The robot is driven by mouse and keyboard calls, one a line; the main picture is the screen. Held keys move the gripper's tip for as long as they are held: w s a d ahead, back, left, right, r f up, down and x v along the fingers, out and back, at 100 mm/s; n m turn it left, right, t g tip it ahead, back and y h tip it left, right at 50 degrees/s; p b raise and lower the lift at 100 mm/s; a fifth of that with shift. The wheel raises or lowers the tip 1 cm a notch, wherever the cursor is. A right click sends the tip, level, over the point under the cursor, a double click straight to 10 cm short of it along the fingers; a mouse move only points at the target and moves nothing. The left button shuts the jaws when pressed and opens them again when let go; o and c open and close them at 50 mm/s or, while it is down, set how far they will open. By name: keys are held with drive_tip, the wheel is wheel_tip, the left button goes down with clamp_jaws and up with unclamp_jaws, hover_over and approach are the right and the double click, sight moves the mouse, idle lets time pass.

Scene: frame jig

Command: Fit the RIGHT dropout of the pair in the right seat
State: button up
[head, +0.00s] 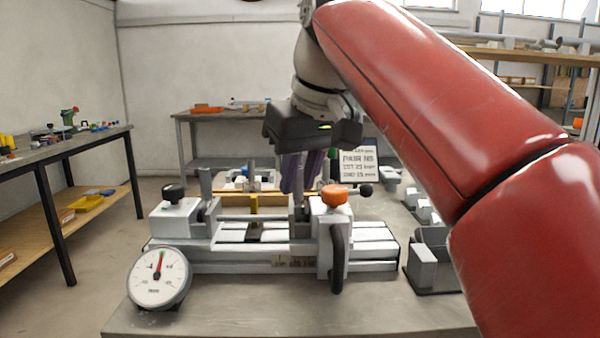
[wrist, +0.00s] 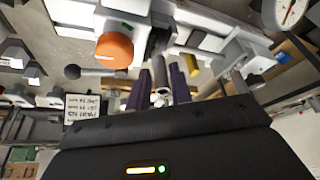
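My gripper (head: 304,187) hangs above the right end of the jig (head: 250,267), pointing down, behind the orange knob (head: 336,196). Its two purple fingers are apart; they also show in the wrist view (wrist: 160,82). A grey metal piece with a rounded end (wrist: 160,98) shows between them. I cannot tell whether it is the right dropout in the grip or part of the jig behind. The right seat is mostly hidden by the fingers and the knob block. A grey upright (head: 206,184) stands at the jig's left end.
A dial gauge (head: 159,278) stands at the jig's front left. A black knob (head: 174,192) tops the left block. A sign (head: 358,164) stands behind right. A dark tray (head: 436,282) and grey blocks are at the right. The bench front (head: 300,318) is clear.

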drive_tip(key=o, duration=0.3)
drive_tip(key=shift+o, duration=0.2)
drive_tip(key=shift+r, duration=0.1)
drive_tip(key=p+v, duration=0.1)
drive_tip(key=v, duration=0.4)
drive_tip(key=shift+r+p, duration=0.15)
drive_tip(key=shift+p, duration=0.15)
drive_tip(key=shift+v, duration=1.15)
drive_tip(key=shift+s+d, duration=0.1)
drive_tip(key=shift+s, duration=0.05)
